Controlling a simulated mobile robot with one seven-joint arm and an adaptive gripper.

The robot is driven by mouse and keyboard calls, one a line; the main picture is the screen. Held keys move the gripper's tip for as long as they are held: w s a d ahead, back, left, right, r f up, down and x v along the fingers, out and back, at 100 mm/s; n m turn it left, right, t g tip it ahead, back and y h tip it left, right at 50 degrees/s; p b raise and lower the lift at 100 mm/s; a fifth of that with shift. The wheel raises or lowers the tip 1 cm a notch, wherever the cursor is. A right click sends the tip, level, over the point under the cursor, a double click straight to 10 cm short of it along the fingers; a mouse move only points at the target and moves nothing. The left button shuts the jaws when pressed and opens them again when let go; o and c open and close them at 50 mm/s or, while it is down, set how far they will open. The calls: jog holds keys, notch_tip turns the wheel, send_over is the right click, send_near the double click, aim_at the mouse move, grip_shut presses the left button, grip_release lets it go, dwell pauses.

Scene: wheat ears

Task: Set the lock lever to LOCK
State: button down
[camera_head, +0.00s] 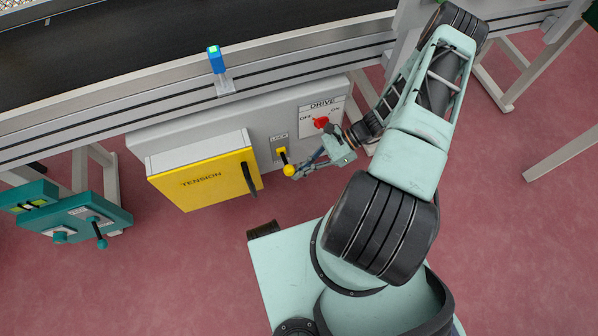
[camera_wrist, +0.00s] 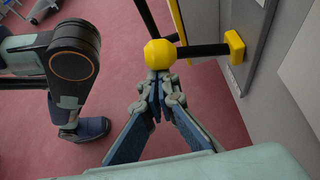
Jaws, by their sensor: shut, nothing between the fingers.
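The lock lever has a yellow ball knob (camera_head: 289,170) on a black rod below the LOCK label (camera_head: 279,137) on the grey cabinet. In the wrist view the knob (camera_wrist: 160,54) is at top centre, and its rod (camera_wrist: 205,50) runs right to a yellow mount (camera_wrist: 235,47). My gripper (camera_head: 297,173) is shut and empty, just right of the knob in the head view. In the wrist view its fingertips (camera_wrist: 158,78) are right below the knob; I cannot tell whether they touch it. The lever's position markings are too small to read.
A yellow TENSION box (camera_head: 200,182) with a black handle (camera_head: 249,179) stands left of the lever. A red DRIVE knob (camera_head: 321,122) is at upper right, close to my arm. A conveyor (camera_head: 150,45) runs above, and a teal control box (camera_head: 85,222) is at far left.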

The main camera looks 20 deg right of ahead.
jog(key=shift+w+r, duration=0.1)
jog(key=shift+r, duration=0.25)
dwell(0.5)
notch_tip(320, 180, down, 4)
jog(key=s+b, duration=0.2)
jog(key=b, duration=0.1)
jog(key=w+p+v, duration=0.2)
jog(key=v, duration=0.8)
jog(key=shift+d, duration=0.35)
jog(key=shift+w, duration=0.1)
